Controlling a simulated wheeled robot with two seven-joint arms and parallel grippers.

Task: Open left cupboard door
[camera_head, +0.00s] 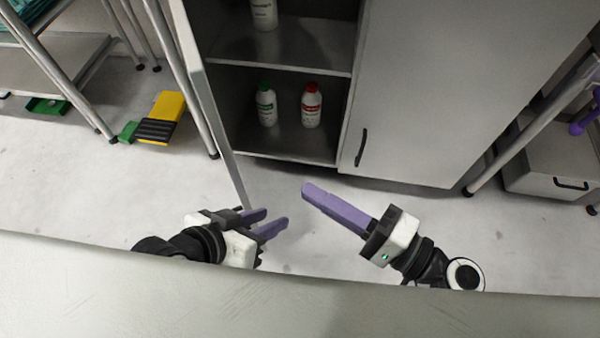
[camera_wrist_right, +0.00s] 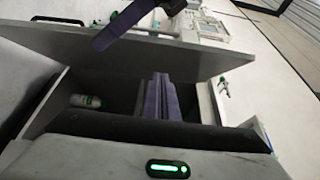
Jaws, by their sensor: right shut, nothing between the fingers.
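The left cupboard door (camera_head: 205,95) stands open, seen almost edge-on and swung out towards me from the left side of the cupboard. It also shows as a wide grey panel in the right wrist view (camera_wrist_right: 130,52). My left gripper (camera_head: 277,214) is by the door's near end, its two purple fingers apart with nothing between them. One of its fingers overlaps the door's edge in the right wrist view (camera_wrist_right: 122,26); I cannot tell whether it touches. My right gripper (camera_head: 306,190) is shut and empty in front of the cupboard opening, to the right of the open door.
The right cupboard door (camera_head: 440,90) is closed, with a black handle (camera_head: 361,147). Green-capped (camera_head: 266,105) and red-capped (camera_head: 311,106) bottles stand inside on the lower level. A yellow and black step (camera_head: 163,117) lies left. A grey surface (camera_head: 200,300) crosses the front.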

